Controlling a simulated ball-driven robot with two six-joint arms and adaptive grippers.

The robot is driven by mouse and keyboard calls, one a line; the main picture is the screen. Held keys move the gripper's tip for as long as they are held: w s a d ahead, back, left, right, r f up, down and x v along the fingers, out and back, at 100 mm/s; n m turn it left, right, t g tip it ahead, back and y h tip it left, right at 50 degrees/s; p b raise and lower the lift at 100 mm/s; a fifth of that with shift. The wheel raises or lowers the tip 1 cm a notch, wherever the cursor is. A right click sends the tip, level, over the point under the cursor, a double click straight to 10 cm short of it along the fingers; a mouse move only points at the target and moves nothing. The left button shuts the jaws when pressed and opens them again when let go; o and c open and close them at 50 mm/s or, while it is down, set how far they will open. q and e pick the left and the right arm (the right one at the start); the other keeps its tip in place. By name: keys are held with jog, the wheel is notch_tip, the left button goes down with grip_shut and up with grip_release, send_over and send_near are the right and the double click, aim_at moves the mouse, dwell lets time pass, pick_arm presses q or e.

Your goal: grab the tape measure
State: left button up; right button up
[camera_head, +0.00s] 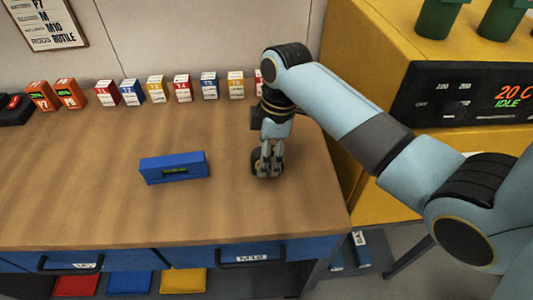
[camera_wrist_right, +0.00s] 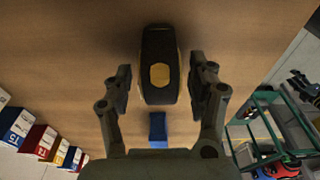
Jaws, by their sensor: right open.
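The tape measure (camera_wrist_right: 160,70) is dark with a yellow round face and lies on the workbench. In the head view only a dark part of it (camera_head: 255,162) shows beside my gripper, which hides the rest. My right gripper (camera_head: 270,172) points down over it. In the right wrist view the open fingers (camera_wrist_right: 160,82) stand on either side of the tape measure, with a gap on each side. My left gripper is not in view.
A blue spirit level (camera_head: 174,168) lies on the workbench (camera_head: 80,210) to the left of the gripper. A row of small labelled boxes (camera_head: 183,90) stands along the back. A yellow cabinet (camera_head: 350,60) rises at the right. The front of the bench is clear.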

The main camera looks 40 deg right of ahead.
grip_shut()
jog(key=shift+r, duration=0.15)
